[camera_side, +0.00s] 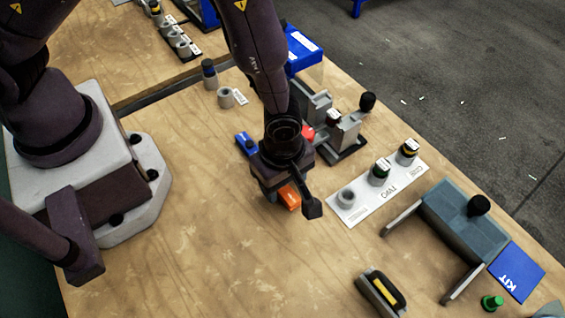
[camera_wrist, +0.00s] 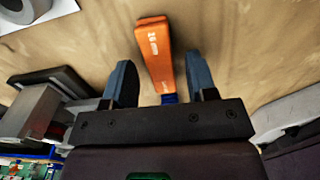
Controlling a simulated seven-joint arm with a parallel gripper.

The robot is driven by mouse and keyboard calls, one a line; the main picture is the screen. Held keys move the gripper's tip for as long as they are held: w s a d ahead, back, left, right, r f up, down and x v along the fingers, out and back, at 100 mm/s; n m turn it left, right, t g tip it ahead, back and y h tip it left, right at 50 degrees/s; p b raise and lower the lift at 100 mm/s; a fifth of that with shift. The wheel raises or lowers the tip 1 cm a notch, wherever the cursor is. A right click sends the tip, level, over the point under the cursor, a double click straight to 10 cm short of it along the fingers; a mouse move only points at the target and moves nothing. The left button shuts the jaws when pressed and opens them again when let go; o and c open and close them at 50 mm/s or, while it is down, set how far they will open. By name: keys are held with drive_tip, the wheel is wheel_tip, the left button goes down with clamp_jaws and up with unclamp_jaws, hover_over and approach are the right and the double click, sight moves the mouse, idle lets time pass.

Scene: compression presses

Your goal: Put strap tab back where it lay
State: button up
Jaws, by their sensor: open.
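An orange tab (camera_side: 290,197) with white print lies on the wooden table, partly hidden under my gripper in the side view. In the wrist view the orange tab (camera_wrist: 155,55) lies between the two blue-grey fingers, with a gap on each side. Its narrow blue end (camera_wrist: 169,98) points toward the gripper body. My gripper (camera_wrist: 161,68) is open and points down at the table; it also shows in the side view (camera_side: 283,187). I cannot tell from these frames whether the fingertips touch the table.
A white label plate (camera_side: 376,195) with several cylinders is to the right. The front-left table is clear.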

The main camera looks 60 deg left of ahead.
drive_tip(key=a+r+m+t+h, duration=0.1)
drive_tip(key=a+r+m, duration=0.3)
drive_tip(key=r, duration=0.9)
drive_tip(key=a+r+m+t, duration=0.1)
drive_tip(key=a+r+m, duration=0.3)
drive_tip(key=r, duration=0.8)
drive_tip(key=s+a+r+m+t+y, duration=0.1)
drive_tip(key=s+a+r+m+t, duration=0.2)
drive_tip(key=s+a+r+m, duration=0.4)
drive_tip(key=a+r+m, duration=0.2)
drive_tip(key=a+m, duration=0.1)
drive_tip(key=a, duration=0.1)
drive_tip(key=shift+s+t, duration=0.3)
drive_tip(key=shift+a, duration=0.1)
